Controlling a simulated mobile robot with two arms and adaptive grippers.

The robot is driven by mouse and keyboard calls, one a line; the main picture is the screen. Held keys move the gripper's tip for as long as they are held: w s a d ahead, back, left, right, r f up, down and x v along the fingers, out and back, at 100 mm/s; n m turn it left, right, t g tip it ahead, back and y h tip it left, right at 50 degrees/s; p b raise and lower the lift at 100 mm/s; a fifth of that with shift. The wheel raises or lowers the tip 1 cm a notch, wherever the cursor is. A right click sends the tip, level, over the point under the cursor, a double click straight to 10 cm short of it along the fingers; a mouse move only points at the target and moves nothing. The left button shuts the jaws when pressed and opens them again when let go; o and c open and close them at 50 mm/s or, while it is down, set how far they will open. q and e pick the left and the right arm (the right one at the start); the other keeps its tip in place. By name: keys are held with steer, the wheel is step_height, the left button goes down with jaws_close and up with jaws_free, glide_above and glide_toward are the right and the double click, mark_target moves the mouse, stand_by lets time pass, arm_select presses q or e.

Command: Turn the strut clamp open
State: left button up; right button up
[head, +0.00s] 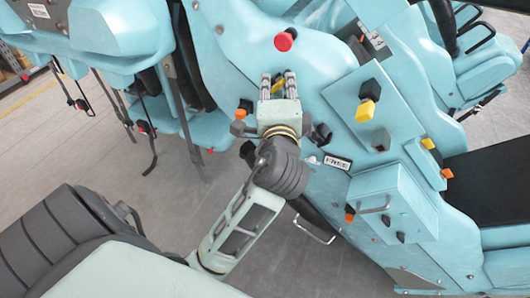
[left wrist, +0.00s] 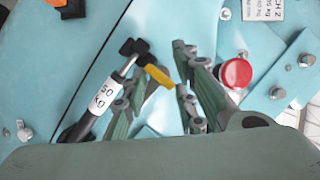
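A strut (left wrist: 98,98) with a white "50 KG" label lies at a slant on the blue panel in the left wrist view. At its upper end are black fittings and a yellow lever (left wrist: 157,76), which looks like the strut clamp. In the head view a yellow piece (head: 277,87) shows between my left gripper's fingers. My left gripper (head: 278,82) points at the blue machine with its fingers apart. In the left wrist view the lever lies by the fingers of the gripper (left wrist: 170,65); I cannot tell if they touch. My right gripper is not in view.
A red mushroom button (head: 285,40) stands close above the gripper; it is right of the fingers in the wrist view (left wrist: 236,73). A yellow-and-black knob (head: 367,103), a "FREE" label (head: 337,162) and a box with a handle (head: 390,205) are to the right. Grey floor is at left.

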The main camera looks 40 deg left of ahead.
arm_select(q)
steer(key=s+d+f+m+t+b, duration=0.35)
steer(key=s+m+b, duration=0.4)
steer(key=m, duration=0.25)
steer(key=s+f+n+g+h, duration=0.1)
steer(key=f+n+g+h, duration=0.1)
steer(key=f, duration=0.7)
steer(key=s+d+f+n+g+h, duration=0.1)
steer(key=f+n+g, duration=0.3)
steer(key=f, duration=0.5)
steer(key=s+d+f+n+g+h, duration=0.1)
steer(key=s+f+n+g+h, duration=0.2)
steer(key=f, duration=0.6)
steer(key=shift+s+d+n, duration=0.15)
steer(key=shift+d+n, duration=0.05)
steer(key=shift+n, duration=0.8)
steer(key=shift+f, duration=0.15)
